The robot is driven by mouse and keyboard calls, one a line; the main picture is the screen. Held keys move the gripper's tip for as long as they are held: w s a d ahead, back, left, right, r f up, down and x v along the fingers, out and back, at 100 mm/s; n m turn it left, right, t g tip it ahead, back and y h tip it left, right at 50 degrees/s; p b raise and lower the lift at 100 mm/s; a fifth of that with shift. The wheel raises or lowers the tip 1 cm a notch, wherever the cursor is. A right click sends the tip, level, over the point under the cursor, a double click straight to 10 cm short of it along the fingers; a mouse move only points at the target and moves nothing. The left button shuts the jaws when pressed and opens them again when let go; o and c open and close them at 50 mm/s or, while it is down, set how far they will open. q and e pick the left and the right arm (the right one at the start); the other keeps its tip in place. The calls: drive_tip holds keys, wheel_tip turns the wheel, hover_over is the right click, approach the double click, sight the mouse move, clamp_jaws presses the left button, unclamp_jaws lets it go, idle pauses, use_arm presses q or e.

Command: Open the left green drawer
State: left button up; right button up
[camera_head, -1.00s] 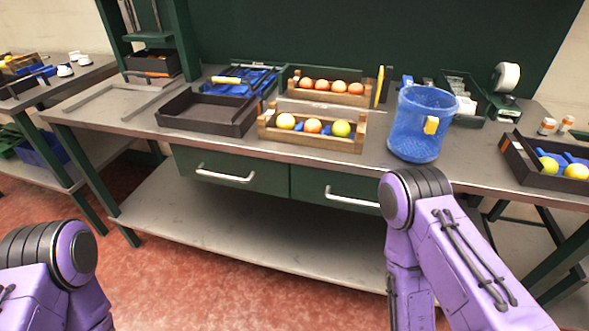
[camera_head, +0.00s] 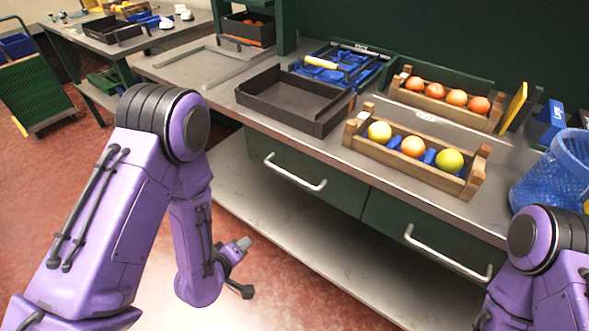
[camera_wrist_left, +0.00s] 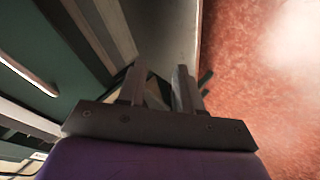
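The left green drawer (camera_head: 334,194) is under the worktable's top, with a pale bar handle (camera_head: 295,173). It looks shut, its front in line with the right green drawer (camera_head: 400,222). My left gripper (camera_head: 246,267) is below and to the left of that handle, apart from it, over the lower shelf's front edge. Its two fingers are spread and empty; they also show apart in the left wrist view (camera_wrist_left: 159,88). A green panel with a pale bar shows at left there. My right arm is at the bottom right of the head view; its gripper is out of sight.
On the worktable (camera_head: 190,68) stand an empty dark tray (camera_head: 290,110), wooden crates of fruit (camera_head: 405,165) and a blue basket (camera_head: 550,175). A lower shelf (camera_head: 300,250) runs beneath the drawers. Open red floor (camera_head: 90,150) lies at the left.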

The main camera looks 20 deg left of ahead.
sight(290, 174)
use_arm(q)
drive_tip(key=w+d+r+n+t+h, duration=0.2)
drive_tip(key=w+d+r, duration=0.15)
drive_tip(key=r, duration=0.35)
drive_tip(key=w+d+r+n+t+h, duration=0.1)
drive_tip(key=w+d+r+t+h, duration=0.15)
drive_tip(key=w+r, duration=0.35)
drive_tip(key=shift+h, duration=0.35)
drive_tip(key=x, duration=0.3)
drive_tip(key=r+x, duration=0.1)
drive_tip(key=x, duration=0.5)
drive_tip(key=shift+w+a+r+p, duration=0.2)
drive_tip(key=shift+w+p, duration=0.1)
drive_tip(key=shift+p, duration=0.05)
clamp_jaws()
